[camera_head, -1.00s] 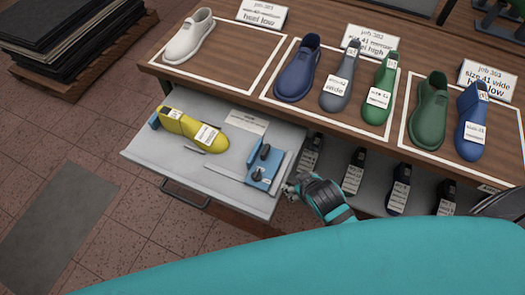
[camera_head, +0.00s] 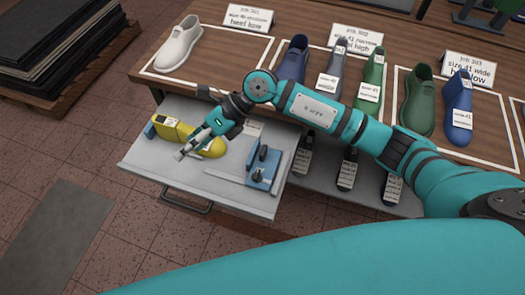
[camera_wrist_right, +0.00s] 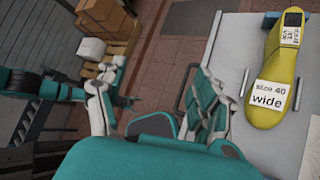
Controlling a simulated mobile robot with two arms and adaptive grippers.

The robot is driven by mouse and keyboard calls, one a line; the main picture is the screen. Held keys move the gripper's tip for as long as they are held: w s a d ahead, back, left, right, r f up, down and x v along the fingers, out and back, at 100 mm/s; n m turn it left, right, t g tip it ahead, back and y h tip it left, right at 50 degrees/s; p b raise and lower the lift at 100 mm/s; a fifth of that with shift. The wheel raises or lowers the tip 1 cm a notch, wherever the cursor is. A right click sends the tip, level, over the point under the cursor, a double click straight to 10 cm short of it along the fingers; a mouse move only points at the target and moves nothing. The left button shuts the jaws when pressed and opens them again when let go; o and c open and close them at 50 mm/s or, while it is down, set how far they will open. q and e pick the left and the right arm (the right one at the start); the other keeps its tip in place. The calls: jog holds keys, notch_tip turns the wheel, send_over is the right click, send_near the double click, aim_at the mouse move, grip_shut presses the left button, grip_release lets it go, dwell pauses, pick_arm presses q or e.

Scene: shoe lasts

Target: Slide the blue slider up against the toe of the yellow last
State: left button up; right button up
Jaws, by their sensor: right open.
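The yellow last (camera_head: 165,128) lies in the open drawer, its heel end by a small blue block (camera_head: 150,130) and its toe toward the right. The blue slider (camera_head: 265,165), with dark knobs, stands to the right of the toe, with a gap of bare tray between. My right gripper (camera_head: 186,149) is over the last in the head view and hides its middle. In the right wrist view the gripper (camera_wrist_right: 155,88) is open and empty, with the yellow last (camera_wrist_right: 267,75), labelled "size 40 wide", to its right.
The drawer (camera_head: 225,195) is pulled out from the wooden bench (camera_head: 215,75). Several shoes stand on the bench top on white-framed mats with job cards. More labelled lasts (camera_head: 347,170) stand on a lower shelf to the right. A thin rod lies left of the slider.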

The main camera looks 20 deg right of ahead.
jog(key=w+d+f+n+h, duration=0.1)
jog(key=w+d+f+h, duration=0.1)
jog(key=d+h, duration=0.3)
jog(key=w+d+f+n+h, duration=0.1)
jog(key=w+d+f+h, duration=0.1)
jog(key=d, duration=0.4)
jog(key=t+h, duration=0.1)
jog(key=h, duration=0.3)
send_over(263, 150)
pick_arm(q)
notch_tip(263, 150, down, 10)
jog(key=a+b, duration=0.1)
jog(key=b, duration=0.9)
pick_arm(e)
jog(key=shift+m, duration=0.3)
notch_tip(263, 150, down, 16)
jog(key=shift+f, duration=0.15)
pick_arm(q)
jog(key=shift+w, duration=0.1)
